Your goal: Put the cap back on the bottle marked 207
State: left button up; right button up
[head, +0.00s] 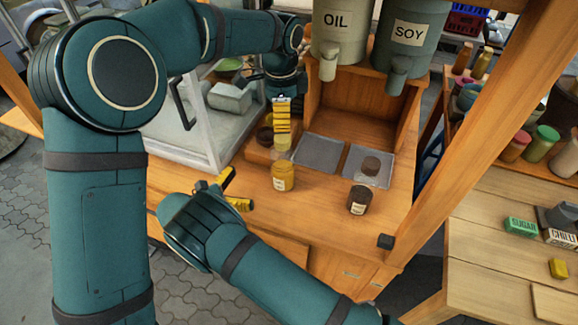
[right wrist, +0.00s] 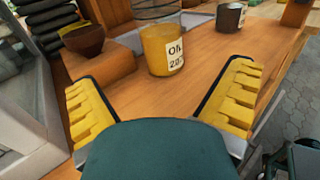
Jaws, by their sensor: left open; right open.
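The bottle marked 207 is a squat yellow jar (head: 283,177) with a white label, upright on the wooden counter. It also shows in the right wrist view (right wrist: 160,52), where the label's 207 reads. A dark brown round disc (head: 370,166), possibly the cap, lies on the right grey tray. My left gripper (head: 282,146) is open and points down behind the jar. My right gripper (head: 238,188) is open, left of the jar in the head view and apart from it. In the right wrist view its yellow fingers (right wrist: 160,105) are spread with nothing between them.
A dark labelled jar (head: 358,205) stands at the counter's right. A grey left tray (head: 318,152) lies behind the yellow jar. A brown bowl (right wrist: 84,41) sits on a wooden block. OIL (head: 336,35) and SOY (head: 408,45) dispensers hang above. The front counter is clear.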

aim_at(287, 168)
dwell(0.4)
jog(key=x, duration=1.4)
jog(key=shift+a, duration=0.1)
grip_shut()
pick_arm(q)
jog(key=n, duration=1.8)
